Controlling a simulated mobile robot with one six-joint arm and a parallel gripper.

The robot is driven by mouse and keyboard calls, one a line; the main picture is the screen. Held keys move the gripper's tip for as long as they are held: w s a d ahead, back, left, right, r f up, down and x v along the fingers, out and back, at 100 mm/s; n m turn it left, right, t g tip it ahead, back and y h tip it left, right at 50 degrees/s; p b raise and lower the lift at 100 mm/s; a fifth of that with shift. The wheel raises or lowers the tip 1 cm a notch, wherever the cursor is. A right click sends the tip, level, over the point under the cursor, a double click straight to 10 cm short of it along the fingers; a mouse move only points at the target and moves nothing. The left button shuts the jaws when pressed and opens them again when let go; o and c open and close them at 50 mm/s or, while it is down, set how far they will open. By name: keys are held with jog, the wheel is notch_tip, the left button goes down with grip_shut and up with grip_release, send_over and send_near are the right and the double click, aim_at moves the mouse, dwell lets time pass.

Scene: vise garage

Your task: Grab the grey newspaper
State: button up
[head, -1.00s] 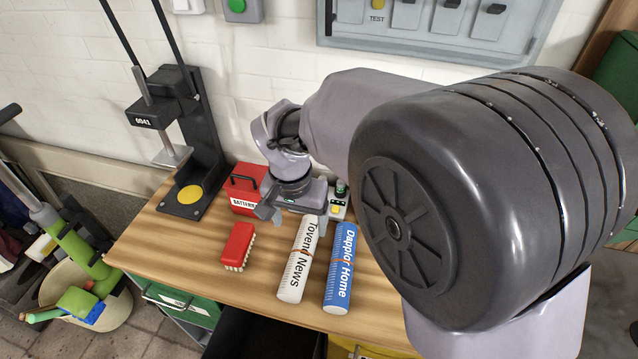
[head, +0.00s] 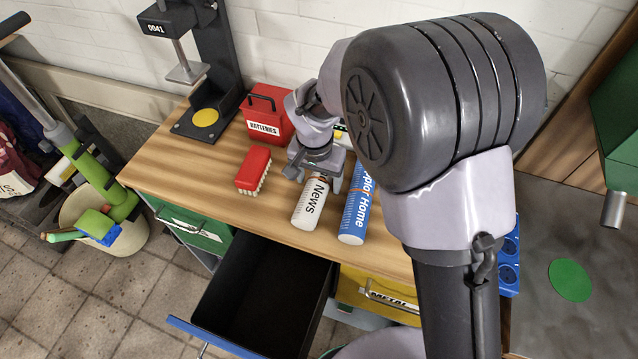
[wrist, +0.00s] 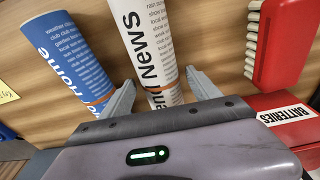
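The grey-white rolled newspaper (head: 311,205), printed "News" with an orange band, lies on the wooden workbench. My gripper (head: 317,176) is over its far part and hides that end. In the wrist view my gripper (wrist: 160,95) is open, with one finger on each side of the newspaper (wrist: 150,50). I cannot tell whether the fingers touch it. A blue rolled newspaper (head: 355,215) lies close by on the right, and in the wrist view it is on the left (wrist: 68,55).
A red brush (head: 253,170) lies left of the grey newspaper. A red batteries box (head: 268,118) stands behind it. The black press (head: 210,80) is at the bench's back left. A drawer (head: 262,290) stands open below the front edge. Bare bench (head: 165,170) shows at left.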

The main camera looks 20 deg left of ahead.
grip_shut()
jog(key=shift+r, duration=0.1)
